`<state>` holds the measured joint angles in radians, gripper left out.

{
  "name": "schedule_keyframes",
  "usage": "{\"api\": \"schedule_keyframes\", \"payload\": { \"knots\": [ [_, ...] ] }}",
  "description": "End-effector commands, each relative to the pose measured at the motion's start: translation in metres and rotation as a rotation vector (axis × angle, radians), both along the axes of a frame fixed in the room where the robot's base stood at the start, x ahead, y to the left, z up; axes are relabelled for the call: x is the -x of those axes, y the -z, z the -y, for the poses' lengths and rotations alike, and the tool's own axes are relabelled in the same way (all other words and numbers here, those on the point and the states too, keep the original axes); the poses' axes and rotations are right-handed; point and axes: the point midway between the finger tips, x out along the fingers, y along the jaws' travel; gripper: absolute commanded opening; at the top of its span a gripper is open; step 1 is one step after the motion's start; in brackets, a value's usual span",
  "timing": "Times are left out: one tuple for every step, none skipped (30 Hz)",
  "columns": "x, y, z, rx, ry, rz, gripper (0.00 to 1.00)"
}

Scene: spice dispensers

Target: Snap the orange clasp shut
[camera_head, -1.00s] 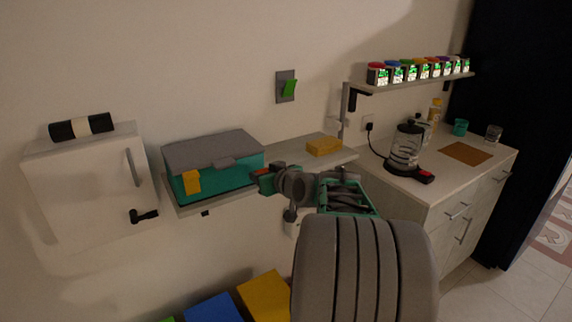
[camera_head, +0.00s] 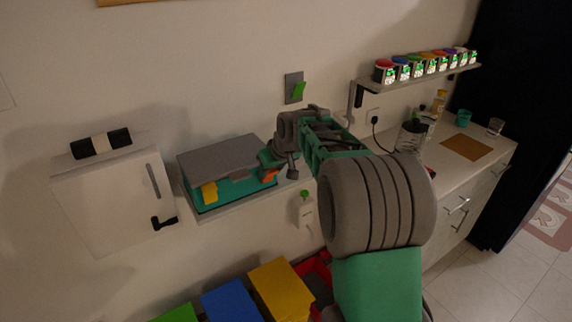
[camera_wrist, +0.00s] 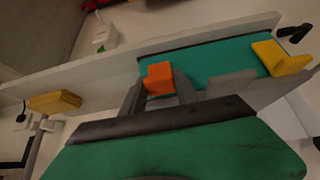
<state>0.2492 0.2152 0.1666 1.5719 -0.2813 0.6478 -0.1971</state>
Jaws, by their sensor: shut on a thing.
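The teal box (camera_head: 232,190) with a grey lid (camera_head: 218,155) stands on the wall shelf, lid down. The yellow clasp (camera_head: 210,192) is on its front at the left; it also shows in the wrist view (camera_wrist: 280,57). The orange clasp (camera_head: 269,176) is at the front right, partly hidden by my gripper (camera_head: 268,165). In the wrist view, the orange clasp (camera_wrist: 159,78) sits between the two fingers of my gripper (camera_wrist: 159,90), which are shut on it. I cannot tell whether the clasp is latched.
A yellow block (camera_wrist: 54,102) lies on the shelf (camera_wrist: 95,73) beside the box. A white cabinet (camera_head: 105,205) hangs left of the box. Yellow (camera_head: 281,288) and blue (camera_head: 232,302) bins stand below.

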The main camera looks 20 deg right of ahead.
Motion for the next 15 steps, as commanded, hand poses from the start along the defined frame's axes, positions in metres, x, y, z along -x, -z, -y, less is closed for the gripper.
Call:
{"api": "schedule_keyframes", "payload": {
  "knots": [
    [-0.0005, 0.0004, -0.0033, 0.0, -0.006, -0.007, 0.0],
    [-0.0007, 0.0007, -0.0043, 0.001, -0.006, -0.009, 0.0],
    [-0.0008, 0.001, -0.0052, 0.001, -0.008, -0.011, 0.0],
    [-0.0009, 0.0013, -0.0056, 0.001, -0.009, -0.012, 0.0],
    [-0.0008, 0.0014, -0.0057, 0.001, -0.009, -0.013, 0.0],
    [-0.0009, 0.0017, -0.0057, 0.001, -0.009, -0.013, 0.0],
    [-0.0009, 0.0017, -0.0057, 0.001, -0.009, -0.013, 0.0],
    [-0.0008, 0.0018, -0.0056, 0.001, -0.009, -0.013, 0.0],
    [-0.0008, 0.0019, -0.0055, 0.001, -0.009, -0.013, 0.0],
    [-0.0008, 0.0019, -0.0054, 0.001, -0.009, -0.013, 0.0],
    [-0.0008, 0.0019, -0.0054, 0.001, -0.009, -0.012, 0.0],
    [-0.0007, 0.0019, -0.0052, 0.001, -0.009, -0.012, 0.0],
    [-0.0007, 0.0018, -0.0052, 0.001, -0.009, -0.012, 0.0],
    [-0.0007, 0.0018, -0.0051, 0.001, -0.009, -0.012, 0.38],
    [-0.0007, 0.0018, -0.005, 0.001, -0.009, -0.012, 0.41]
  ]
}}
